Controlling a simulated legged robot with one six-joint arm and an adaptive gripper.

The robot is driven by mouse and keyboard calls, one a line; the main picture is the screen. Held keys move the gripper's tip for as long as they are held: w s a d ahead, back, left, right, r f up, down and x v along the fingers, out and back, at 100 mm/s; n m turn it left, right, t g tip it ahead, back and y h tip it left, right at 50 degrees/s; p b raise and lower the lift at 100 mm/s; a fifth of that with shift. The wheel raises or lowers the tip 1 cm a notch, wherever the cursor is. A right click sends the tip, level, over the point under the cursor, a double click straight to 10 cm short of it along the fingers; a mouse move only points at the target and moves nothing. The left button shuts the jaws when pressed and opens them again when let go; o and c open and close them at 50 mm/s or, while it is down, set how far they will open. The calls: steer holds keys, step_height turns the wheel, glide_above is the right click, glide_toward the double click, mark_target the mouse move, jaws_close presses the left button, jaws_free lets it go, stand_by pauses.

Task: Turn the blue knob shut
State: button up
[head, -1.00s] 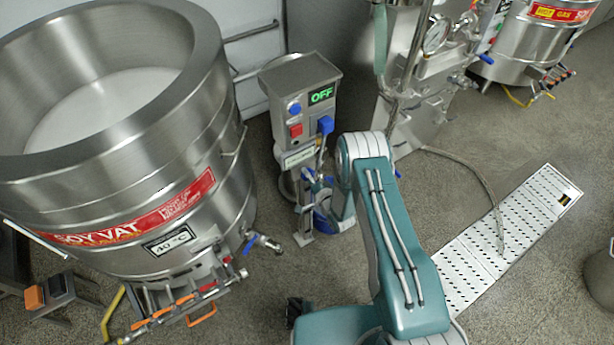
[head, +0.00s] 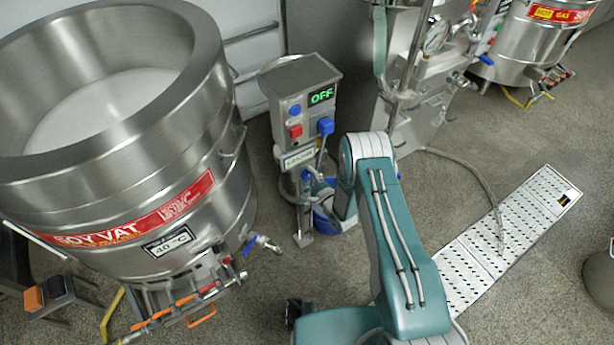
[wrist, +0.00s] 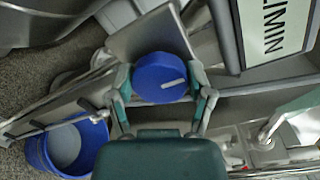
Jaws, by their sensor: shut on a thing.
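The blue knob (wrist: 152,72) is round, with a short white line on its face that lies nearly level, tilted slightly up to the right, in the wrist view. My gripper (wrist: 160,79) has one teal-and-grey finger on each side of the knob and is shut on it. The knob sits in front of a grey metal plate. In the head view my teal arm comes up from the bottom and bends down beside the control post; it hides most of the gripper and knob there.
The control post (head: 298,85) shows a green OFF display, a blue button and a red button. A blue bucket (wrist: 37,148) stands below, left of the gripper in the wrist view. The large soy vat (head: 130,195) stands left. A perforated floor grate (head: 510,225) lies right.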

steer(key=shift+s+d+f, duration=0.1)
steer(key=shift+d+f, duration=0.1)
steer(key=shift+f, duration=0.15)
steer(key=o, duration=1.1)
steer(key=shift+o, duration=0.2)
steer(key=shift+r, duration=0.15)
steer(key=v, duration=1.2)
